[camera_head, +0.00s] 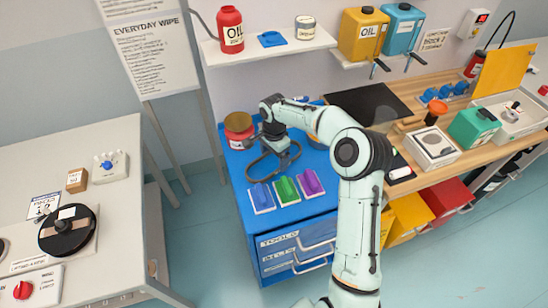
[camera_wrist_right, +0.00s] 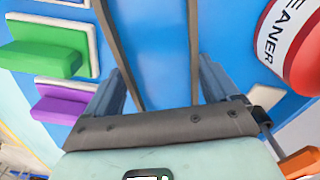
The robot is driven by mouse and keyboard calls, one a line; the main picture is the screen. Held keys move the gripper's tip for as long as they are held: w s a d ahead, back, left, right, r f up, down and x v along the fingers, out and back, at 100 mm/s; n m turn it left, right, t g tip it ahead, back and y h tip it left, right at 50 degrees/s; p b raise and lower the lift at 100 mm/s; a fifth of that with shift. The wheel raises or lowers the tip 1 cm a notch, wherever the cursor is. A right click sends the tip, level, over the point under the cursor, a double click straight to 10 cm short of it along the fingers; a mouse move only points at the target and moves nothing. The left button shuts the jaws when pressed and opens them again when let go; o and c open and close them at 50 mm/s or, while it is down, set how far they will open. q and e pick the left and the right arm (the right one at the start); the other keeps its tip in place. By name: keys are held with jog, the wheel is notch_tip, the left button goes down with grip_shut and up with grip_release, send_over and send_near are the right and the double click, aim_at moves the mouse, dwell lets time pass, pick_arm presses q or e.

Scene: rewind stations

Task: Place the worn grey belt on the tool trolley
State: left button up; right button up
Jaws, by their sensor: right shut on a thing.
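The worn grey belt (camera_head: 273,165) is a dark thin loop over the top of the blue tool trolley (camera_head: 240,172). My right gripper (camera_head: 277,141) is at the belt's far end and shut on it. In the right wrist view, two strands of the belt (camera_wrist_right: 194,45) run away from between the fingers of my right gripper (camera_wrist_right: 162,85), with the blue trolley top (camera_wrist_right: 160,45) behind them. I cannot tell whether the belt's free end touches the trolley top. My left gripper is not in view.
Blue, green (camera_head: 286,190) and purple handled blocks stand along the trolley's front edge. A red cleaner tin (camera_head: 238,128) stands at its back left. A wooden bench (camera_head: 455,170) adjoins on the right. A grey table (camera_head: 110,215) with a black reel (camera_head: 68,230) is at left.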

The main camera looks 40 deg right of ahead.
jog(key=shift+f, duration=0.3)
jog(key=shift+f, duration=0.15)
jog(key=o, duration=0.8)
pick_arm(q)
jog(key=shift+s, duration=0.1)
pick_arm(e)
jog(key=shift+r, duration=0.25)
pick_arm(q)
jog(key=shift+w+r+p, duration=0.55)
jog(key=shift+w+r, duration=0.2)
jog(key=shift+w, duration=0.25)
pick_arm(e)
notch_tip(320, 180, up, 12)
